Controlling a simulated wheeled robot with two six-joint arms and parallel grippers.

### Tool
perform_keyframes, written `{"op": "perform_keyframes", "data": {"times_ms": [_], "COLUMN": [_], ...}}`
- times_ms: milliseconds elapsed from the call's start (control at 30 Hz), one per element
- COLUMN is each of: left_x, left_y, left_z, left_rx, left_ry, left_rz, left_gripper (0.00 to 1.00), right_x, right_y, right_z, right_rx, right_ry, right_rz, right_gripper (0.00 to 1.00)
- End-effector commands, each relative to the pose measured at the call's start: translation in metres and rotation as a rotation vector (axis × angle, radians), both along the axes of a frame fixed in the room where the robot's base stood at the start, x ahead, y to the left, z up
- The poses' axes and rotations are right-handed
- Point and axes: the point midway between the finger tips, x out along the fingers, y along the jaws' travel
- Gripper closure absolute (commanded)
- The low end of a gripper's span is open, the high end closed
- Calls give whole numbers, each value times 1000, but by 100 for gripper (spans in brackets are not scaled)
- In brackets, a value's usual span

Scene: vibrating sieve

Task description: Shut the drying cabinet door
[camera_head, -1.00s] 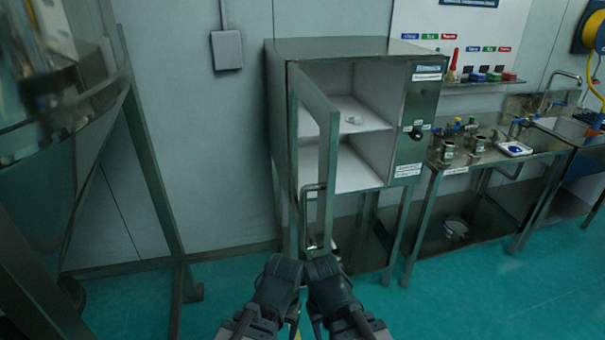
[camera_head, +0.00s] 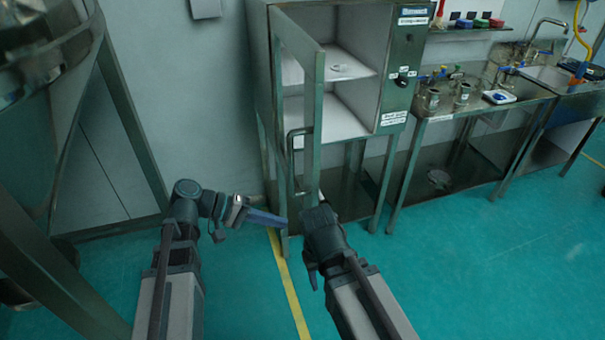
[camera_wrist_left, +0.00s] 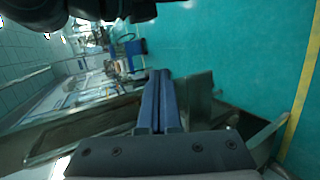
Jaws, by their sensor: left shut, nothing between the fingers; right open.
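The drying cabinet (camera_head: 398,75) stands against the wall in the head view, with two pale shelf spaces showing. Its door (camera_head: 317,120) stands wide open, swung out toward me. My left gripper (camera_head: 283,221) is shut and empty, pointing right near the door's lower edge, below the handle. Whether it touches the door I cannot tell. Its closed blue fingers (camera_wrist_left: 158,100) show in the left wrist view. My right gripper (camera_head: 319,206) is just right of the door's bottom; its fingers are mostly hidden by its wrist.
A steel bench (camera_head: 455,110) with jars and a small scale stands right of the cabinet, then a sink (camera_head: 550,75). A large metal frame (camera_head: 130,115) stands at left. The green floor (camera_head: 480,270) at the front right is clear.

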Motion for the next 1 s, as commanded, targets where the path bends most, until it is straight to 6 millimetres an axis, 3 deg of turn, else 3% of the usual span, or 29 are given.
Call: {"op": "perform_keyframes", "data": {"times_ms": [33, 200, 333, 467, 667, 1000], "left_x": [13, 33, 39, 40, 42, 59], "left_y": [16, 57, 76, 83, 75, 15], "left_z": [16, 67, 89, 97, 97, 97], "left_rx": [-89, -332, -429, -463, -464, -462], "left_ry": [-17, -84, -120, -132, -131, -130], "left_rz": [45, 142, 178, 189, 186, 182], "left_gripper": [100, 100, 100, 100, 100, 100], "right_x": [0, 0, 0, 0, 0, 0], "right_y": [0, 0, 0, 0, 0, 0], "right_z": [-2, -4, -4, -5, -4, -4], "right_rx": [0, 0, 0, 0, 0, 0], "right_ry": [0, 0, 0, 0, 0, 0], "right_rz": [0, 0, 0, 0, 0, 0], "right_gripper": [50, 50, 50, 50, 50, 50]}}
